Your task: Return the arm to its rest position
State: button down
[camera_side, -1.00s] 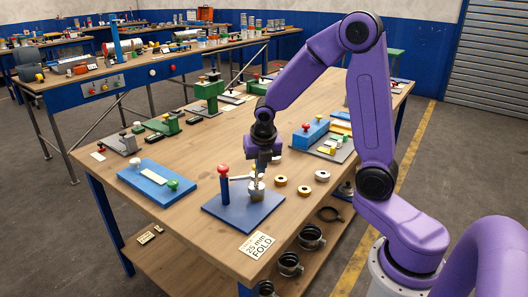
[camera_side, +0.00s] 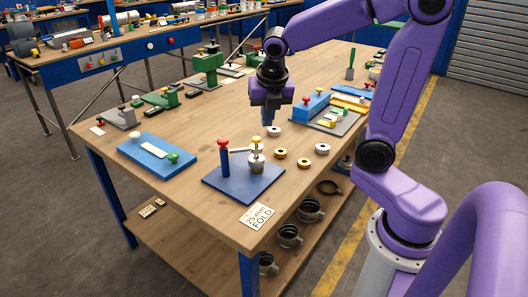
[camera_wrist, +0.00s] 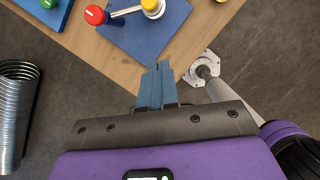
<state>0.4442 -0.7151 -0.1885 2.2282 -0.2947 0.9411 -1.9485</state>
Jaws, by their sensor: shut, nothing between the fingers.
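My purple arm reaches in from the right in the side view. My gripper (camera_side: 268,122) is shut and empty, pointing down above the wooden table (camera_side: 185,215), behind and above the blue plate fixture (camera_side: 225,192). The fixture carries a blue post with a red knob (camera_side: 223,142) and a metal spindle with a yellow knob (camera_side: 257,141), joined by a metal bar. In the wrist view my shut blue fingers (camera_wrist: 157,80) hang clear of the fixture plate (camera_wrist: 150,40), and nothing is between them.
Several small rings (camera_side: 281,153) lie right of the fixture. A blue block on a grey plate (camera_side: 311,107) stands behind them. A light blue plate (camera_side: 155,173) lies left. A spiral duct (camera_wrist: 17,95) shows at the wrist view's left. Air above the table is free.

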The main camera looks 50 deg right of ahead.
jog(key=s+a+f+m, duration=0.1)
jog(key=s+a+m, duration=0.2)
jog(key=s+m, duration=0.2)
jog(key=s+a+f+m+g+y, duration=0.1)
jog(key=s+m, duration=0.3)
jog(key=s, duration=0.5)
jog(key=s+a+f+m+g+y, duration=0.1)
jog(key=s+a+f+m, duration=0.2)
jog(key=s, duration=0.5)
jog(key=a+m, duration=0.1)
jog(key=m, duration=0.1)
jog(key=shift+a+f+m, duration=0.15)
jog(key=shift+a+m, duration=0.15)
jog(key=shift+w, duration=0.1)
dwell(1.1)
